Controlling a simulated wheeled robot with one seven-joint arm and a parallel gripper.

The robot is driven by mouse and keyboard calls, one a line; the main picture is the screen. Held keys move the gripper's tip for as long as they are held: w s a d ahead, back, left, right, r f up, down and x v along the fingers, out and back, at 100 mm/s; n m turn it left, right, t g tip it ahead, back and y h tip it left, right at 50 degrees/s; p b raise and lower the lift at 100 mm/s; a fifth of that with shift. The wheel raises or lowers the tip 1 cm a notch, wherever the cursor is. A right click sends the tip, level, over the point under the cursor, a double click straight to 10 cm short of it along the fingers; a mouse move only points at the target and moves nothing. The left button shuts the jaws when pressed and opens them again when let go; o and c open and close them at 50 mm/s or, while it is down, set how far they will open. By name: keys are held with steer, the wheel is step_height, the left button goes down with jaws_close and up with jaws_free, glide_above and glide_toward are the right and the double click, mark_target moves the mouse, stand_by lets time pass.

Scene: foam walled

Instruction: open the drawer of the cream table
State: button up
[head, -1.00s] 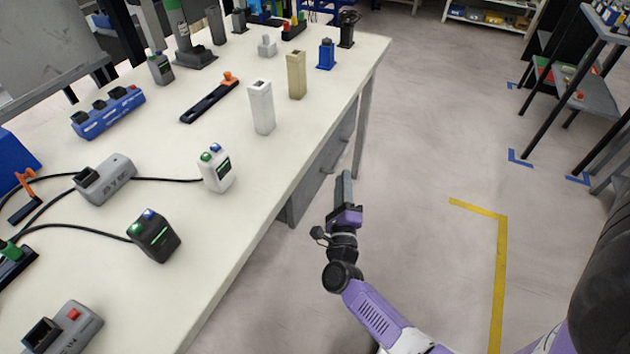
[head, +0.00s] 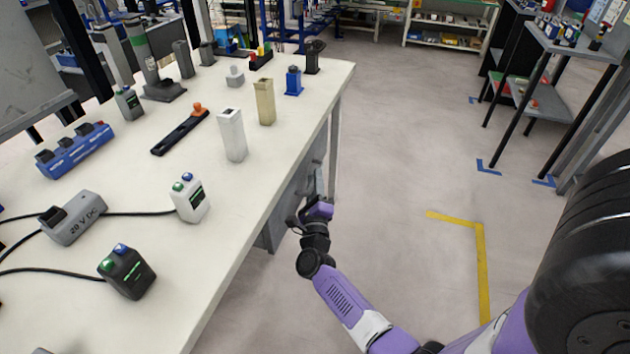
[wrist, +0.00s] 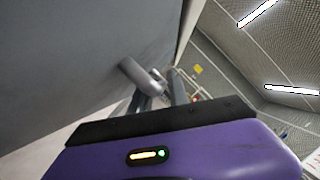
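The cream table (head: 215,250) fills the left of the head view, with a grey drawer unit (head: 282,212) under its right edge. In the wrist view the grey drawer front (wrist: 70,65) fills the upper left. A grey bar handle (wrist: 138,76) stands out from it. My gripper (head: 318,182) is beside the drawer unit, below the tabletop, in the head view. In the wrist view my gripper (wrist: 160,92) points along the drawer front. Its two fingers look apart, with the handle's end close to their tips. I cannot tell whether they touch it. The drawer looks shut.
Several items stand on the tabletop, including a white block (head: 232,135), a tan block (head: 265,102) and a white charger-like box (head: 189,198). A dark shelf stand (head: 535,95) is at the right. The floor (head: 400,180) between is clear.

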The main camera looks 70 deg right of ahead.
steer(key=shift+d, duration=0.1)
jaws_close()
stand_by(1.4)
